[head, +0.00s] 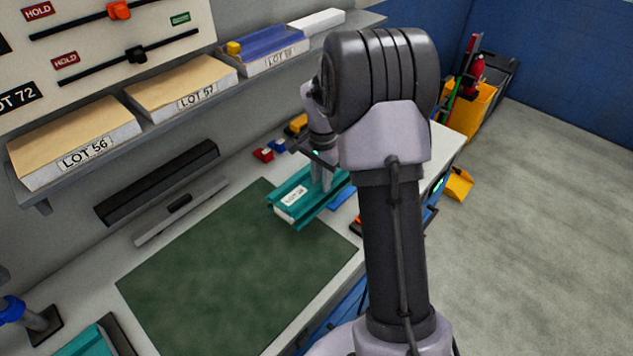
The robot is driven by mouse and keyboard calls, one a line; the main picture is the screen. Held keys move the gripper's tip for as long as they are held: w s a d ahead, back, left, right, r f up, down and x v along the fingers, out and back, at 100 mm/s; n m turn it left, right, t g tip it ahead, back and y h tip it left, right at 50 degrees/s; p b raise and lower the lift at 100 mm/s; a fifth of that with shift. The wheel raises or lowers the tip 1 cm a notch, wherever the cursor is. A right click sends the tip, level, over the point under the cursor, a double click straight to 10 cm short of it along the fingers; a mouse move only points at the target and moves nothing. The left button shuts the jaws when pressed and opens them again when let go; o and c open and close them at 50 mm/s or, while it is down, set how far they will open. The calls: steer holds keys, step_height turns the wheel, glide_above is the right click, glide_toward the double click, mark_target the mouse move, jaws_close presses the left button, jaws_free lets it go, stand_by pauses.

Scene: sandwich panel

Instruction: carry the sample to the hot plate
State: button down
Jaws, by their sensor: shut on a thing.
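My gripper (320,180) points down over the far part of the bench, shut on a teal channel-shaped piece with a white label, which I take to be the sample (283,216). The label's small print is not readable. The sample is over the far edge of the dark green mat (225,280); I cannot tell whether it touches the surface. My arm hides part of its right side. I cannot make out a hot plate for sure in this view.
A shelf (52,198) with boxes marked LOT 56 (75,150) and LOT 57 (185,95) overhangs the bench's back. Another teal piece (88,343) is at bottom left. Most of the mat is clear.

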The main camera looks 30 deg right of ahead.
steer(key=w+d+p, duration=0.1)
steer(key=d, duration=0.2)
steer(key=w+d+p, duration=0.2)
steer(key=d, duration=0.1)
steer(key=w+d+p, duration=0.1)
steer(key=d, duration=0.2)
steer(key=shift+w+d+r+p, duration=0.15)
steer(key=shift+w+d+p, duration=0.1)
steer(key=shift+d+p, duration=0.15)
steer(key=shift+w+d, duration=0.2)
steer(key=shift+d, duration=0.2)
